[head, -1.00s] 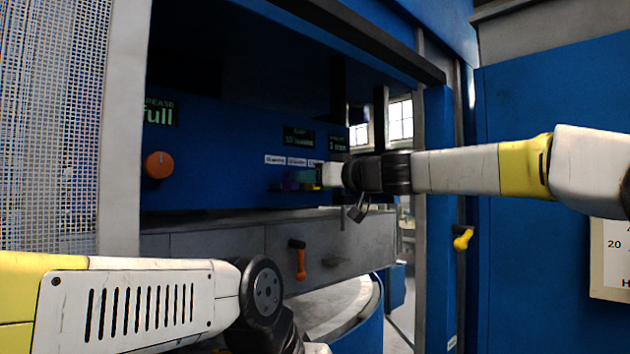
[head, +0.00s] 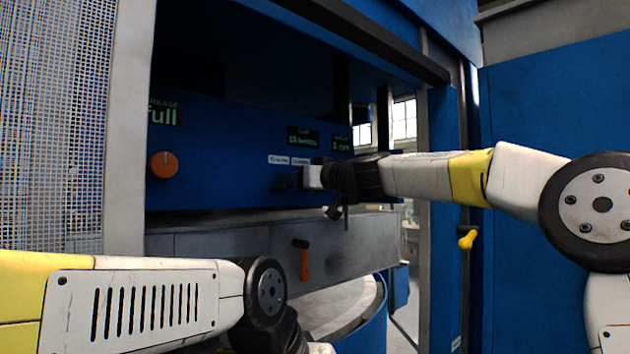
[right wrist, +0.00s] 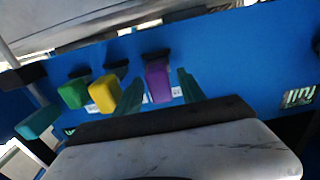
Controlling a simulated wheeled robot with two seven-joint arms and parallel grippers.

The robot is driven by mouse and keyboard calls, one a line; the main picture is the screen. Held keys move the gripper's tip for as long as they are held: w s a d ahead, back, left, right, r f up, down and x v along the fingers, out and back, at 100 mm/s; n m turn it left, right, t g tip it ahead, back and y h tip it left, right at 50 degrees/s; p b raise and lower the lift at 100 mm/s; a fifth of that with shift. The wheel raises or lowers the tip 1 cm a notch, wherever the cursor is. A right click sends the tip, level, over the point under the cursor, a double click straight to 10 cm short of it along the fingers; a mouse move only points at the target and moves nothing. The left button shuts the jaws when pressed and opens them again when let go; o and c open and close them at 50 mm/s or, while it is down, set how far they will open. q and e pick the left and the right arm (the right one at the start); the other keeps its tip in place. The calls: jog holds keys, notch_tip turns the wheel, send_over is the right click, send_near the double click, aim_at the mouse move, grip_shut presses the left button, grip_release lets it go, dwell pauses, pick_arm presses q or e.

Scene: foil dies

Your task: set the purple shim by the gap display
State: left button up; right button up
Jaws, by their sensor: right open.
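The purple shim (right wrist: 158,83) stands out from the blue panel in the right wrist view, in front of a dark holder. My right gripper (right wrist: 160,92) is open, with one green finger on each side of the shim. I cannot tell whether the fingers touch it. In the head view my right gripper (head: 303,178) is at the panel below the gap display (head: 303,137), and hides the shims. The display's small green text is hard to read. My left arm comes in at lower left; its gripper fingers are out of the picture.
A yellow shim (right wrist: 104,93), a green shim (right wrist: 73,93) and a teal shim (right wrist: 38,120) stand to one side of my right gripper. An orange knob (head: 163,165) and grease display (head: 165,112) are left on the panel. A grey ledge (head: 230,220) runs below.

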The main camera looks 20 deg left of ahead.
jog(key=shift+c, duration=0.5)
grip_shut()
